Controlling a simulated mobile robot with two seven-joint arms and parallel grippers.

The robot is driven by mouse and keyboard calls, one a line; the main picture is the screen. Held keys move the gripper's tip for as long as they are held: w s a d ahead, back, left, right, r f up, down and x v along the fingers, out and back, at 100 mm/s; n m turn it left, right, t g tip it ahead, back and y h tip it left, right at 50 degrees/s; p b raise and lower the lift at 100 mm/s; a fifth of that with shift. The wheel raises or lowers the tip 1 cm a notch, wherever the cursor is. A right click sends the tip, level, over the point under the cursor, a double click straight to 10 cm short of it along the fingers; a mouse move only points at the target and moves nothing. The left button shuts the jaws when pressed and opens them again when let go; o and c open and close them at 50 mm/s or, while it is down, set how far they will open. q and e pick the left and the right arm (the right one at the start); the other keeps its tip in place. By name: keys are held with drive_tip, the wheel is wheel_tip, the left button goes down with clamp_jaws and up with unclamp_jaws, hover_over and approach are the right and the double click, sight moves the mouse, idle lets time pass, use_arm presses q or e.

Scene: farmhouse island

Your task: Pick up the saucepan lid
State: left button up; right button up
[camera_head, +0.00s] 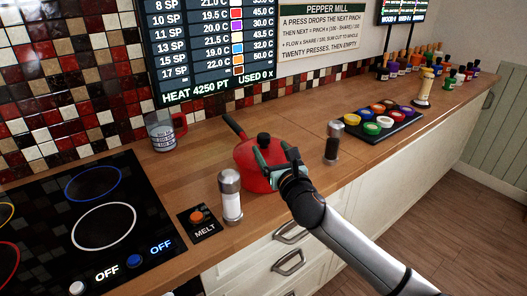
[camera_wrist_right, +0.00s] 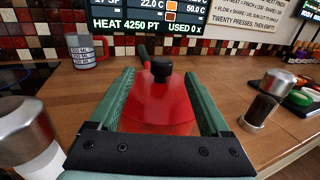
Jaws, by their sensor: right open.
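The red saucepan lid (camera_wrist_right: 158,98) sits on the red saucepan (camera_head: 252,178), with a black knob (camera_wrist_right: 161,70) on top. In the head view the knob (camera_head: 263,139) stands up just beyond my gripper. My right gripper (camera_head: 270,155) is open at the near side of the pan. In the right wrist view its two green fingers (camera_wrist_right: 159,92) lie either side of the lid, with the knob between and beyond the tips. I cannot tell whether the fingers touch the lid. The pan's black handle (camera_head: 235,126) points back left. My left gripper is not in view.
A white shaker (camera_head: 231,200) stands close left of the pan, and a dark pepper mill (camera_head: 333,145) stands to the right. A measuring mug (camera_head: 161,133) is at the back left. The cooktop (camera_head: 80,225) and melt button (camera_head: 197,217) lie left; a tray of colored pots (camera_head: 382,126) lies right.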

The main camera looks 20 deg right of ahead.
sight(266, 139)
drive_tip(key=shift+w+d, duration=0.1)
drive_tip(key=shift+w, duration=3.15)
clamp_jaws()
